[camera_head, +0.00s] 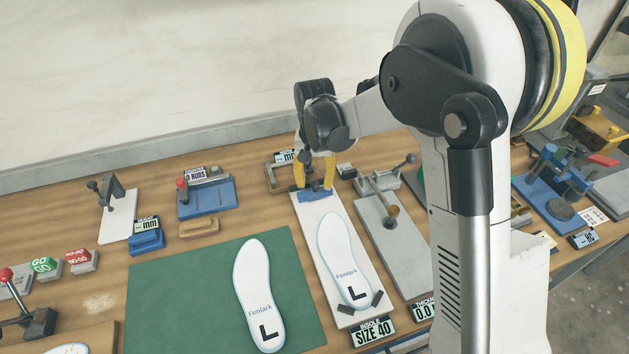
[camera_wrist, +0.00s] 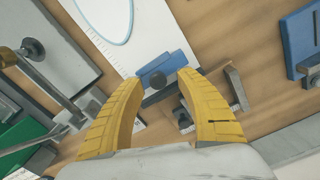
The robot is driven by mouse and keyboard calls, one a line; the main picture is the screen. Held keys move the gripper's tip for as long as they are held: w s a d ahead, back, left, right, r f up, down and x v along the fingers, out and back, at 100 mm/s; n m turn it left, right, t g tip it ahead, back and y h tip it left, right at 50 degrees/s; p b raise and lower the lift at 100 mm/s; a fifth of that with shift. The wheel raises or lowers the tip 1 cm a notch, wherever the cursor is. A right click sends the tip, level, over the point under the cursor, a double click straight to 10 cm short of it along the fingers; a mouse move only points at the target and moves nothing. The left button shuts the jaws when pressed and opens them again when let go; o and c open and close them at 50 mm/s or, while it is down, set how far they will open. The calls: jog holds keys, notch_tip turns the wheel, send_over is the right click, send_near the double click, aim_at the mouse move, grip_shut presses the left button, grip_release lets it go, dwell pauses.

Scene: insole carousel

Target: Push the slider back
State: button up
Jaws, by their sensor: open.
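The slider (camera_head: 318,196) is a small blue block at the far end of a white measuring board (camera_head: 308,222). In the wrist view the blue slider (camera_wrist: 163,70) lies just beyond my fingertips, with a dark bar beside it. A white insole (camera_head: 342,258) marked "Fenlark" and L lies on the board; its outline also shows in the wrist view (camera_wrist: 108,38). My gripper (camera_head: 314,180) is over the slider end of the board. In the wrist view its yellow fingers (camera_wrist: 160,78) are apart with nothing held between them. Whether they touch the slider cannot be told.
A green mat (camera_head: 170,290) with another insole (camera_head: 260,290) lies left of the board. A grey thickness gauge (camera_head: 395,240) stands close on the right. A brown clamp (camera_head: 277,180) and a blue fixture (camera_head: 207,196) are to the left. A "SIZE 40" sign (camera_head: 372,332) is at the near end.

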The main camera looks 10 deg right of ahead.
aim_at(316, 183)
notch_tip(316, 183, up, 12)
dwell(0.4)
dwell(0.3)
jog(key=s+d+r+n+t, duration=0.1)
jog(key=s+d+r+t, duration=0.45)
jog(key=s, duration=0.65)
jog(key=s+d+f+n+t, duration=0.1)
jog(key=s+d+f, duration=0.1)
jog(key=s+d, duration=0.4)
jog(key=s, duration=0.4)
jog(key=shift+s+d+t, duration=0.2)
jog(key=shift+s+t, duration=0.1)
jog(key=shift+t, duration=0.05)
